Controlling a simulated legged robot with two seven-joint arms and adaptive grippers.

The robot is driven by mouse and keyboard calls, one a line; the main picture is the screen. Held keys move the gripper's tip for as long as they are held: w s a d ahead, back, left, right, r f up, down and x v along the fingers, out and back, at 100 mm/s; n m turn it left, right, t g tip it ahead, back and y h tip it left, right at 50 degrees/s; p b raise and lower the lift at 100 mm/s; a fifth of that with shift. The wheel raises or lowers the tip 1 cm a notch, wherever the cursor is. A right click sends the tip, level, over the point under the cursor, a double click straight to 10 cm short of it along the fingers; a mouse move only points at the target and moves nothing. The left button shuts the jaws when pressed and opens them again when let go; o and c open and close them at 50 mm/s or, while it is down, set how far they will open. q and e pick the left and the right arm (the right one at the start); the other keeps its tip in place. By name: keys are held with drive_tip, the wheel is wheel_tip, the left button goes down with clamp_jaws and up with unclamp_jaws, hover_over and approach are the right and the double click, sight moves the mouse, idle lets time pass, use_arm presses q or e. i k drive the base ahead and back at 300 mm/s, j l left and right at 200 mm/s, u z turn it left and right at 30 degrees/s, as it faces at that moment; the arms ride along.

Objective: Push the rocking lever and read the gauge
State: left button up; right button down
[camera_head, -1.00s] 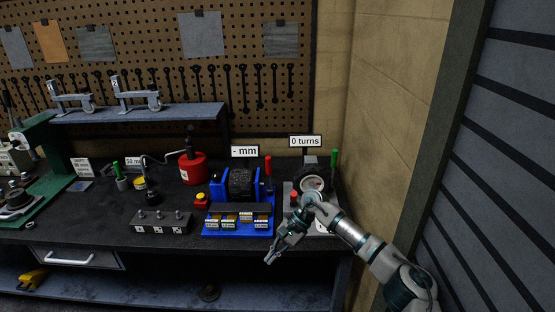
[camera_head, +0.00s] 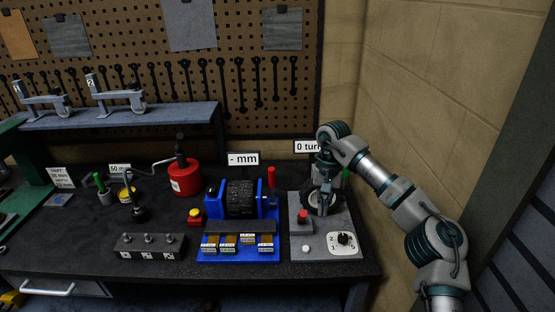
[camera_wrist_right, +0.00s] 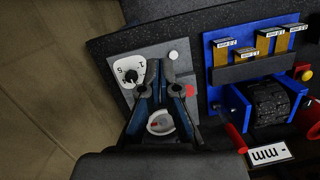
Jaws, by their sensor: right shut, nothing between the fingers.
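My right gripper (camera_head: 323,207) is shut and empty, pointing down over the grey box (camera_head: 298,237) at the right of the bench. In the right wrist view its fingers (camera_wrist_right: 162,85) lie over the same box, beside the red button (camera_wrist_right: 190,91). A round white-faced part (camera_wrist_right: 160,122) shows between the finger bases. A red-handled lever (camera_head: 271,178) stands upright on the blue device (camera_head: 262,252). The sign (camera_head: 243,159) reads "- mm". I cannot tell which lever rocks. My left gripper is out of view.
The grey box carries a red button (camera_head: 303,216), a white button (camera_head: 305,249) and a numbered knob (camera_head: 343,240). A "0 turns" sign (camera_head: 306,147) is partly covered. A wall rises at right.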

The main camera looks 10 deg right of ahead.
sight(272, 171)
drive_tip(key=i, duration=1.35)
